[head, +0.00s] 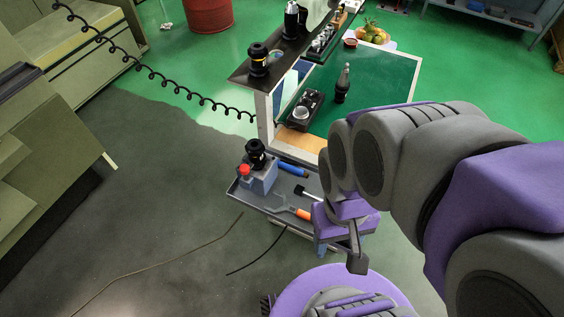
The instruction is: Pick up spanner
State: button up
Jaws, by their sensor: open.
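No spanner can be made out for certain in the head view. The grey tray (240,196) of the cart holds several hand tools: one with an orange handle (298,212), a blue one (292,168) and a small black and white one (305,192). Which of these, if any, is the spanner is too small to tell. My gripper (340,243) is open and hangs over the right end of the tray, to the right of the orange-handled tool. It hides that end of the tray. I cannot tell its height above the tray, and nothing shows between its fingers.
A grey block with a red knob (244,170) and a black tool holder (256,153) stand at the tray's left. Above are a green worktop (385,85) with a dark bottle (343,84) and a dark shelf (285,55). A coiled black cable (180,88) stretches left. Floor left is open.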

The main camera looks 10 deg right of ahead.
aim_at(287, 207)
jog(key=j+z, duration=0.1)
jog(key=z, duration=1.35)
jog(key=k+j+z, duration=0.15)
jog(key=j, duration=0.35)
jog(key=k+j+z, duration=0.1)
jog(key=k+j, duration=0.25)
jog(key=k+j+z, duration=0.15)
jog(key=k+j, duration=0.15)
jog(key=j, duration=0.2)
